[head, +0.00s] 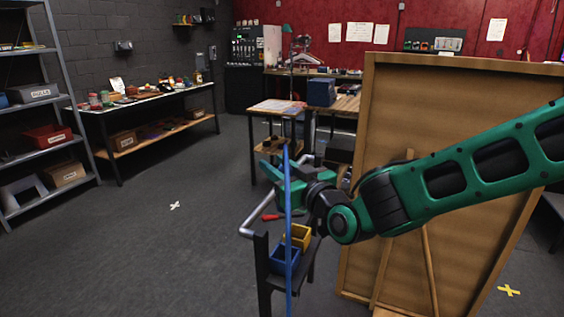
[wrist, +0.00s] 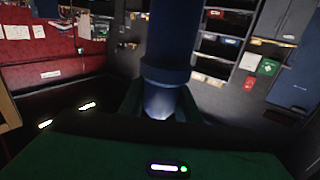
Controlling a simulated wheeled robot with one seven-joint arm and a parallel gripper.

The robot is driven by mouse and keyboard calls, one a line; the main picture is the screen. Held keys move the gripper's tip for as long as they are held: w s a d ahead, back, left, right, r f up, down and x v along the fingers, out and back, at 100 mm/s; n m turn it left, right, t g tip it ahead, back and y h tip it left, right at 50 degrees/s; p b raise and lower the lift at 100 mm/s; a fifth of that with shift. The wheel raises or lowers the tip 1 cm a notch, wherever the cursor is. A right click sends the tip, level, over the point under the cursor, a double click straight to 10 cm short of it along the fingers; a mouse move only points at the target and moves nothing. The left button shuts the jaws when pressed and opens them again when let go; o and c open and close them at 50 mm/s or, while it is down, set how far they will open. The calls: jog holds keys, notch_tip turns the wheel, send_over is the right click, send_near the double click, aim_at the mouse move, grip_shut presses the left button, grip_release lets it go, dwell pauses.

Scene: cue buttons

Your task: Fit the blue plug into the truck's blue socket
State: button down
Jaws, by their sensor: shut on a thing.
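My gripper (head: 279,180) is green and shut on the blue plug. In the wrist view the plug (wrist: 170,45) is a thick dark-blue cylinder with a collar, held between the fingers, its end paler. In the head view the plug is hard to make out. A thin blue upright strip (head: 288,235) crosses in front of the gripper; I cannot tell whether it joins the plug. The truck (head: 262,275) is a dark frame with a grey handle, below the gripper. It carries a blue box-like socket (head: 284,260) and a yellow one (head: 299,236). The gripper is above and apart from them.
A large wooden panel (head: 450,130) stands close behind my arm on the right. A red-handled thing (head: 271,217) shows by the truck. A bench (head: 150,98) and a shelf rack (head: 45,130) stand left. The floor (head: 150,250) at left is mostly clear.

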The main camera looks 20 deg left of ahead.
jog(key=shift+f, duration=9.35)
jog(key=shift+f, duration=0.6)
jog(key=c, duration=1.3)
grip_release()
jog(key=shift+o, duration=0.2)
jog(key=shift+a, duration=0.1)
jog(key=shift+s+f, duration=0.1)
jog(key=shift+s, duration=0.1)
